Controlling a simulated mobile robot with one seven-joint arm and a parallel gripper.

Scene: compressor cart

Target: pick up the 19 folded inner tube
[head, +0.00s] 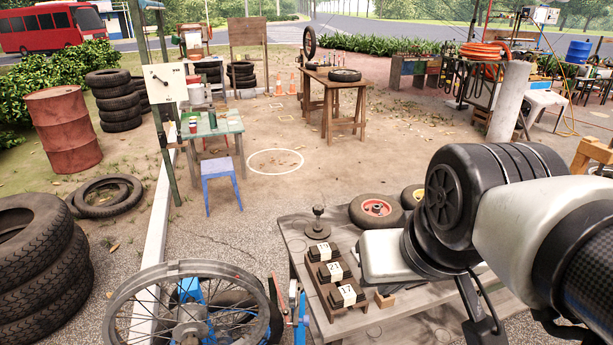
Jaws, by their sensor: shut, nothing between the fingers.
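Three dark folded inner tubes with white number bands sit in a row in a wooden rack on the grey workbench (297,240). The front tube (346,295) seems to read 17. The middle tube (335,271) has a band that looks like 21, but it is small. The back tube (323,251) has a band too small to read; I cannot confirm which one is 19. My arm comes in from the right, over the bench and to the right of the rack. I cannot make out my gripper's fingers.
A dark knobbed stand (317,224) is behind the rack, and small wheels with red (376,209) and yellow hubs lie at the bench's far edge. A spoked bicycle wheel (186,305) stands left of the bench. Stacked tyres (40,262) are at far left.

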